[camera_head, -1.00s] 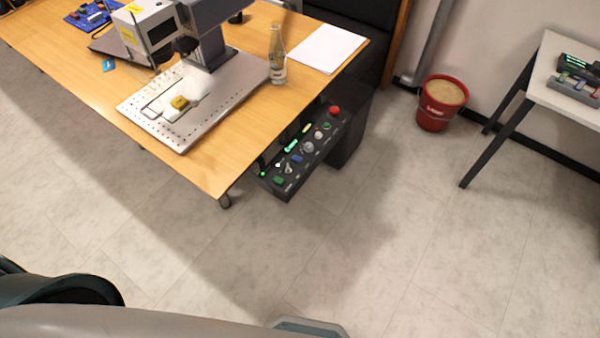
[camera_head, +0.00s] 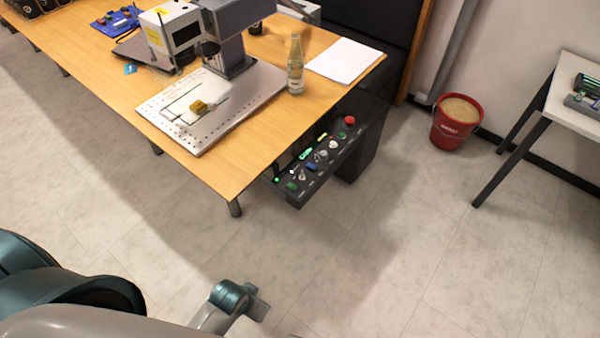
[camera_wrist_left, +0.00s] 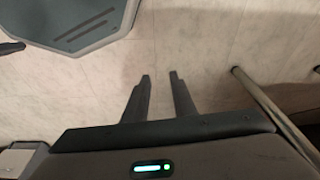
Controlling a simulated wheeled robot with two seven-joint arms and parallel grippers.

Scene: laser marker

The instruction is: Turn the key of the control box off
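The control box (camera_head: 296,189) is a dark panel under the right end of the wooden table in the head view. Its sloped face carries a red knob (camera_head: 349,120), lit green indicators, a blue button, a green button (camera_head: 291,186) and small silver switches. The key is too small to tell apart from the switches. In the left wrist view my left gripper (camera_wrist_left: 159,80) has its two fingers apart, with only pale floor between them. The box does not show in that view. My right gripper is not seen in either view.
The wooden table (camera_head: 95,55) bears the laser marker (camera_head: 185,35), its perforated plate, a glass bottle (camera_head: 295,65) and white paper (camera_head: 344,60). A red bucket (camera_head: 455,122) and a white table (camera_head: 570,85) stand to the right. The floor before the box is clear.

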